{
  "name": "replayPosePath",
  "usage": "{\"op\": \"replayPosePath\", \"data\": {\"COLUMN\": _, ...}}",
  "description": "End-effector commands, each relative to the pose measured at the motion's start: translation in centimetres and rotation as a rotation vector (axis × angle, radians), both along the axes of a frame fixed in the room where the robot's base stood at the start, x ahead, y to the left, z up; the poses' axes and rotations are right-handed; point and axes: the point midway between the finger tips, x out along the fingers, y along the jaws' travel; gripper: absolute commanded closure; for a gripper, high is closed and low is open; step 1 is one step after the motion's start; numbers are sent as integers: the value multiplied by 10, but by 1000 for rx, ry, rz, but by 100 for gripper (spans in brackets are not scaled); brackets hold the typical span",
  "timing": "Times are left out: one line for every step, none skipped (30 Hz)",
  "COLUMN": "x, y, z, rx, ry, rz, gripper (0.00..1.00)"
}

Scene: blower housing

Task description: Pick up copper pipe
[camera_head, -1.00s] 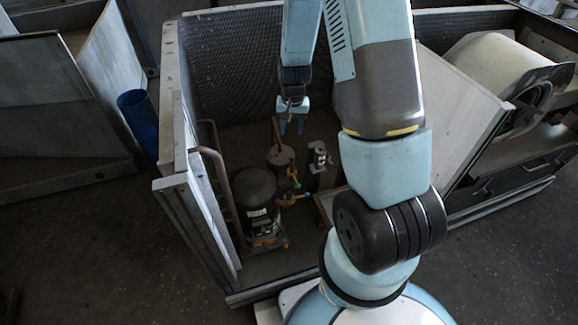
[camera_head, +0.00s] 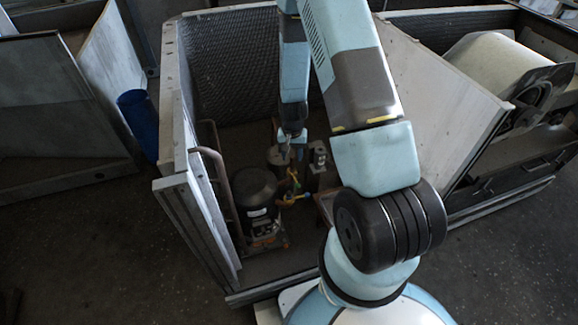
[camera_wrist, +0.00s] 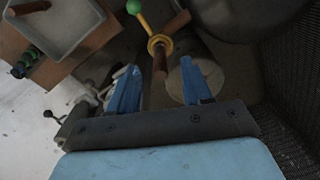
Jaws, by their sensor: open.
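A short copper pipe (camera_wrist: 160,64) shows in the wrist view, rising toward the camera from beside a yellow ring (camera_wrist: 160,44). My gripper (camera_wrist: 157,80) is open, with one blue fingertip on each side of the pipe's near end and gaps on both sides. In the head view my gripper (camera_head: 291,150) is low inside the housing, over the small grey canister (camera_head: 277,157). The pipe there is mostly hidden by my arm. Another copper-coloured piece (camera_wrist: 178,22) lies past the ring in the wrist view.
A black compressor (camera_head: 255,190) stands left of my gripper. The housing wall (camera_head: 186,130) and a curved pipe (camera_head: 222,175) are farther left. A small metal part (camera_head: 318,157) stands close on the right. A slanted panel (camera_head: 440,110) is beyond my arm.

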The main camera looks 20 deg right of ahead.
Motion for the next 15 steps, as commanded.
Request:
{"op": "replayPosePath", "data": {"x": 0, "y": 0, "z": -4, "rx": 0, "ry": 1, "rz": 0, "gripper": 51}}
{"op": "replayPosePath", "data": {"x": 0, "y": 0, "z": -6, "rx": 0, "ry": 0, "rz": 0, "gripper": 51}}
{"op": "replayPosePath", "data": {"x": 0, "y": 0, "z": -7, "rx": 0, "ry": 0, "rz": 0, "gripper": 51}}
{"op": "replayPosePath", "data": {"x": 0, "y": 0, "z": -8, "rx": 0, "ry": 0, "rz": 0, "gripper": 51}}
{"op": "replayPosePath", "data": {"x": 0, "y": 0, "z": -9, "rx": 0, "ry": 0, "rz": 0, "gripper": 51}}
{"op": "replayPosePath", "data": {"x": 0, "y": 0, "z": -10, "rx": 0, "ry": 0, "rz": 0, "gripper": 51}}
{"op": "replayPosePath", "data": {"x": 0, "y": 0, "z": -11, "rx": 0, "ry": 0, "rz": 0, "gripper": 51}}
{"op": "replayPosePath", "data": {"x": 0, "y": 0, "z": -13, "rx": 0, "ry": 0, "rz": 0, "gripper": 51}}
{"op": "replayPosePath", "data": {"x": 0, "y": 0, "z": -16, "rx": 0, "ry": 1, "rz": 0, "gripper": 51}}
{"op": "replayPosePath", "data": {"x": 0, "y": 0, "z": -19, "rx": 0, "ry": 1, "rz": 0, "gripper": 51}}
{"op": "replayPosePath", "data": {"x": 0, "y": 0, "z": -23, "rx": 1, "ry": 3, "rz": 0, "gripper": 51}}
{"op": "replayPosePath", "data": {"x": 1, "y": 0, "z": -28, "rx": 1, "ry": 3, "rz": 0, "gripper": 51}}
{"op": "replayPosePath", "data": {"x": 1, "y": 0, "z": -32, "rx": 1, "ry": 2, "rz": 0, "gripper": 51}}
{"op": "replayPosePath", "data": {"x": 2, "y": -1, "z": -36, "rx": 1, "ry": 2, "rz": 0, "gripper": 51}}
{"op": "replayPosePath", "data": {"x": 2, "y": -1, "z": -41, "rx": 1, "ry": 2, "rz": 0, "gripper": 51}}
